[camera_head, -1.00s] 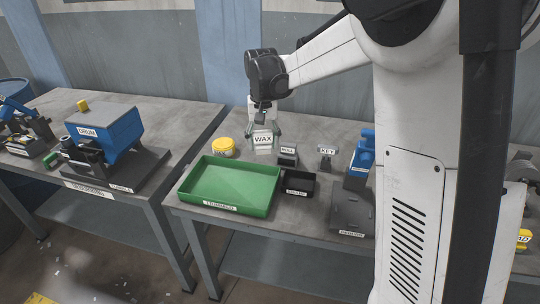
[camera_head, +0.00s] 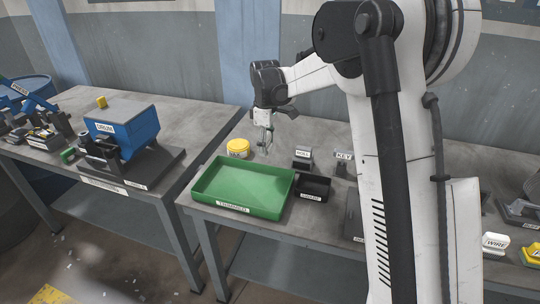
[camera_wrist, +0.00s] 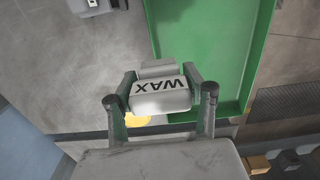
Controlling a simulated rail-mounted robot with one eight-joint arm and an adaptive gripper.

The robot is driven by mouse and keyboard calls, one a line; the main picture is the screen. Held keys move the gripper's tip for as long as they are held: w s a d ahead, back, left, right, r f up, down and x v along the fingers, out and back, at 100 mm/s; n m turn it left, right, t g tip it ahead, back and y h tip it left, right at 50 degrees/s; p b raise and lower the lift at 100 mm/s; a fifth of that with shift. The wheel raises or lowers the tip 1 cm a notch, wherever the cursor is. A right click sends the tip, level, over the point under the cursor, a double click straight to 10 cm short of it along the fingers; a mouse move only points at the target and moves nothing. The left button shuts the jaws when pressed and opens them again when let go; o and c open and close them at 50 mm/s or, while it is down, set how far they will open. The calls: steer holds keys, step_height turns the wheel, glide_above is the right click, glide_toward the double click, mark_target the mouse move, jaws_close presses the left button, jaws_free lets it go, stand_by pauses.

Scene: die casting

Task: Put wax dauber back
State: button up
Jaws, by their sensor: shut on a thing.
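The wax dauber, a pale block labelled WAX (camera_wrist: 160,94), is between the two fingers of my gripper (camera_wrist: 160,100) in the wrist view. My gripper is shut on it, with a finger against each side. In the head view my gripper (camera_head: 264,142) points down over the table behind the green tray (camera_head: 205,185). The dauber is hard to make out there, and its label does not face that camera. A round yellow tin (camera_head: 238,146) stands just left of my gripper. In the wrist view the yellow tin (camera_wrist: 137,121) is partly hidden behind the dauber and fingers.
The green tray also shows in the wrist view (camera_wrist: 215,50). Right of it are a small black bin (camera_head: 314,186), a labelled holder (camera_head: 303,156) and a KEY stand (camera_head: 343,163). A blue drum machine (camera_head: 125,130) stands on the left table. Bare tabletop lies behind the tray.

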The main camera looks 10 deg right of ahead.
glide_above(270, 159)
step_height(270, 159, down, 6)
steer(key=shift+r, duration=0.2)
steer(key=shift+f+b, duration=0.45)
steer(key=shift+f, duration=1.55)
steer(key=shift+f, duration=0.15)
steer(key=o, duration=1)
